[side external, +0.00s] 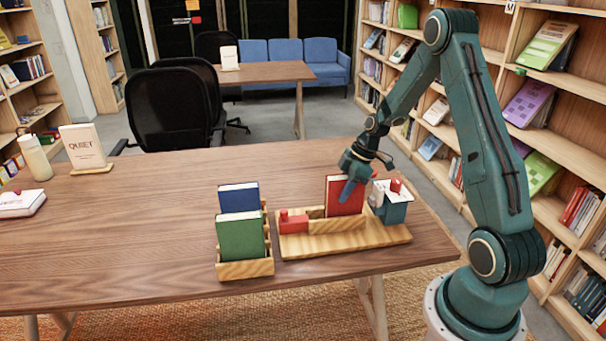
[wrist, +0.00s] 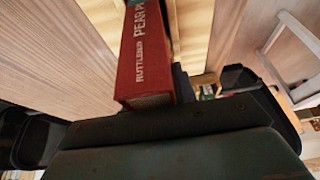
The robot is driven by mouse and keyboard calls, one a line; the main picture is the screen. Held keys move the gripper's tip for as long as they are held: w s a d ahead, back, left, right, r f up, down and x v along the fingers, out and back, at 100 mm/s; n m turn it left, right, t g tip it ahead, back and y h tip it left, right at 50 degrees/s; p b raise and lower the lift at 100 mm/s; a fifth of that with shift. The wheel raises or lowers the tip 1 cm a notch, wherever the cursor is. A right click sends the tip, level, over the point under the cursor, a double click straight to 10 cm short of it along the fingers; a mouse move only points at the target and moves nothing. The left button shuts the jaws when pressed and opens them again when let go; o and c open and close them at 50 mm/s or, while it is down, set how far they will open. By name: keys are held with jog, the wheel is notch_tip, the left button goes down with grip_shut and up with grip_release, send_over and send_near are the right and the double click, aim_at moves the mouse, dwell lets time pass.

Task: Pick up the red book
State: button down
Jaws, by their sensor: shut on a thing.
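The red book (side external: 345,198) stands upright at the back of a wooden stand (side external: 375,236) on the table. My gripper (side external: 352,184) is at the book's upper part, shut on it. In the wrist view the red book (wrist: 146,58) shows its spine with pale lettering, running up from my dark gripper body. The fingertips are hard to make out in the wrist view. I cannot tell whether the book's lower edge touches the stand, as a wooden wall hides it.
A wooden rack (side external: 246,269) left of the stand holds a green book (side external: 240,237) and a blue book (side external: 238,196). A red block (side external: 293,222) sits on the stand's left end. A teal and white container (side external: 393,205) is close right of my gripper. The left tabletop is mostly clear.

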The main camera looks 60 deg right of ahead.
jog(key=shift+r, duration=0.15)
notch_tip(320, 180, up, 20)
jog(key=shift+r, duration=0.15)
dwell(0.8)
dwell(0.5)
